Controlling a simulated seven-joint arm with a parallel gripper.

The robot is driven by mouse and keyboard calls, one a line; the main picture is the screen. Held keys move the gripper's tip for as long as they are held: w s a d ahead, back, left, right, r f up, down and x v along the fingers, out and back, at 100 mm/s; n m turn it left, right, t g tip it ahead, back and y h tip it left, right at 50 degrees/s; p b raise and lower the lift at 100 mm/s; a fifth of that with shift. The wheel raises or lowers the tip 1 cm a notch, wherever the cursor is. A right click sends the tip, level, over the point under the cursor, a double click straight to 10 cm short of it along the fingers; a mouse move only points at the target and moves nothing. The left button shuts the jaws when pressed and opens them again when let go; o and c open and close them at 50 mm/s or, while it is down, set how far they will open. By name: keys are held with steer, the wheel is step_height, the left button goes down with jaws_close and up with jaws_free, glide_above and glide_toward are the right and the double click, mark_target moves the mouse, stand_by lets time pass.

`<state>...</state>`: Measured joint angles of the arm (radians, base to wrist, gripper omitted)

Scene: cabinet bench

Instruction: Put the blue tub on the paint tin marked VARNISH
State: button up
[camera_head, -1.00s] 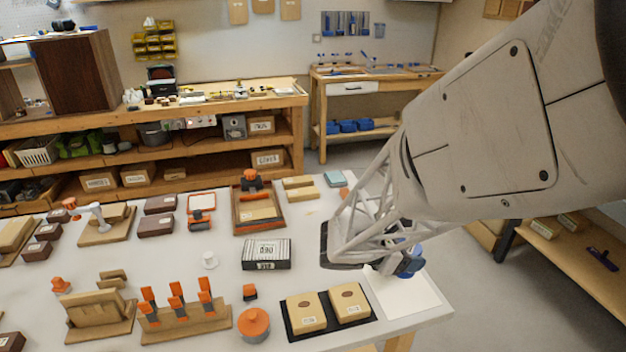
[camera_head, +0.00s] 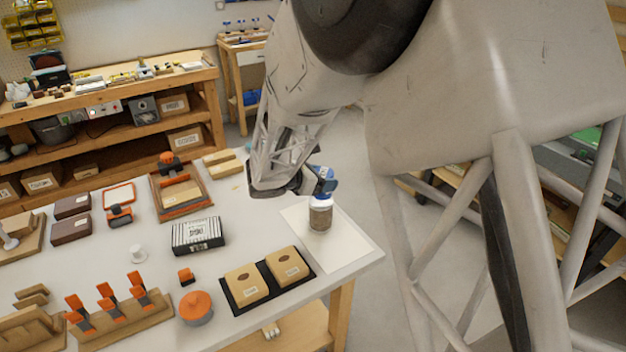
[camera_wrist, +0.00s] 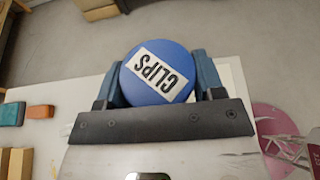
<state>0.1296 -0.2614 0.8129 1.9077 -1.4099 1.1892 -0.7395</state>
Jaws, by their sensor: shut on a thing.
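A clear jar with a blue lid and brown contents (camera_head: 320,216) is under my gripper (camera_head: 322,190), over the white sheet at the table's right end. In the wrist view the round blue lid (camera_wrist: 158,72) reads CLIPS and sits between the fingers of my gripper (camera_wrist: 158,80), which is shut on it. I cannot tell whether the jar touches the sheet. A pink round top (camera_wrist: 272,118) with a pale label shows at the right of the wrist view, partly cut off. Its lettering is unreadable. No VARNISH label is legible in either view.
The white sheet (camera_head: 345,248) lies near the table's right edge. A black tray (camera_head: 232,302) with two tan blocks is left of it. A striped box (camera_head: 198,236) and an orange-topped tub (camera_head: 196,306) stand farther left. My arm covers the view to the right.

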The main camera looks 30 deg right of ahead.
steer(key=shift+w+d+f, duration=0.1)
steer(key=shift+w+d, duration=0.15)
steer(key=shift+w, duration=0.35)
steer(key=shift+w+d, duration=0.2)
steer(key=shift+w, duration=0.35)
steer(key=shift+f, duration=0.1)
steer(key=shift+f, duration=1.65)
steer(key=shift+f, duration=0.15)
steer(key=o, duration=1)
steer(key=shift+r, duration=0.2)
steer(key=v, duration=1.2)
